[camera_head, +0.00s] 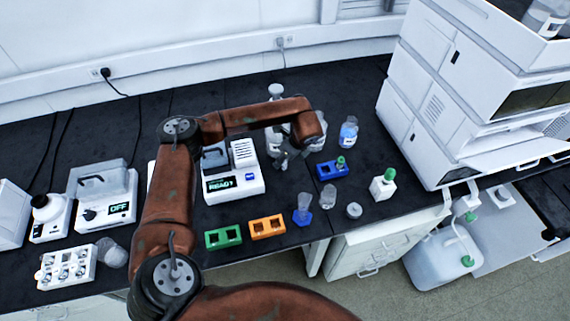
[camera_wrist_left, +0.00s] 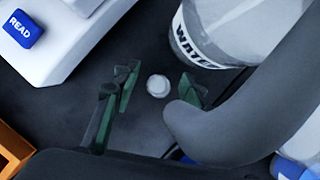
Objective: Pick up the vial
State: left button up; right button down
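A small round white top (camera_wrist_left: 157,85), seen from above, lies between the fingers of my left gripper (camera_wrist_left: 158,90) in the left wrist view. It looks like a vial's cap; its body is hidden below it. The green-padded fingers are apart, with dark gaps on both sides of the top, so the gripper is open and not touching it. In the head view my left gripper (camera_head: 283,156) hangs over the bench just right of the white READY device, and the small top cannot be made out there. My right gripper is not in view.
A WATER bottle (camera_wrist_left: 215,35) stands close beside the fingers. The READY device (camera_head: 234,183) is left of them. A blue rack (camera_head: 327,172) with a green-capped vial (camera_head: 341,162) is to the right. Orange (camera_head: 267,228) and green (camera_head: 223,237) racks are in front.

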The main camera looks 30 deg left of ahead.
pick_arm(q)
jog(key=shift+r, duration=0.15)
jog(key=shift+c, duration=0.6)
grip_shut()
jog(key=shift+r, duration=0.1)
